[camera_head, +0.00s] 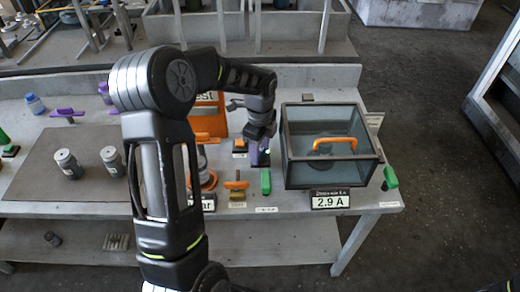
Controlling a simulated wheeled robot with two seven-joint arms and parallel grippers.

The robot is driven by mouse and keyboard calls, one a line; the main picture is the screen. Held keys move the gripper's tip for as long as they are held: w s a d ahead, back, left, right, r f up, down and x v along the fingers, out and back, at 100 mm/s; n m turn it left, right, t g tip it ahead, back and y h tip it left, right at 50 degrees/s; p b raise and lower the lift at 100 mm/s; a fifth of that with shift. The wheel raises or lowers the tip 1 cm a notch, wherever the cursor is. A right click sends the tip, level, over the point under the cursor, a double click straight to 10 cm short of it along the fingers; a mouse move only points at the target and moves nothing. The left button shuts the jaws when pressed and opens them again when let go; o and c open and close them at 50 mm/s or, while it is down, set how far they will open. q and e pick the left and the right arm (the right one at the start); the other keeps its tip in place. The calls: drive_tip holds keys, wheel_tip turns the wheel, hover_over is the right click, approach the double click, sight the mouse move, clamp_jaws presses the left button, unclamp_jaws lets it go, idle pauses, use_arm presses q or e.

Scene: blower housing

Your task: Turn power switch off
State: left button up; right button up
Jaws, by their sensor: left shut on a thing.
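My left gripper (260,138) reaches over the bench from the left, pointing down. It is shut on a small purple part (259,156), mostly hidden beneath the gripper. Which control is the power switch cannot be read. Nearby are a small orange and black part (239,146), an orange handle (236,185) on a yellowish base and a green handle (265,182) with a small label in front. Another green handle (390,177) is at the bench's right end. My right gripper is not in view.
An orange panel (207,118) is partly behind my arm.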

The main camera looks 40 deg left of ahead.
use_arm(q)
drive_tip(key=n+b, duration=0.1)
drive_tip(key=n, duration=0.2)
drive_tip(key=shift+f+n, duration=0.1)
drive_tip(key=shift+n, duration=0.2)
drive_tip(key=n, duration=0.2)
drive_tip(key=shift+n+b, duration=0.3)
drive_tip(key=shift+b, duration=0.05)
drive_tip(key=n, duration=0.5)
drive_tip(key=shift+n+b, duration=0.3)
drive_tip(key=shift+b, duration=0.1)
drive_tip(key=o, duration=1.4)
drive_tip(key=shift+c, duration=0.2)
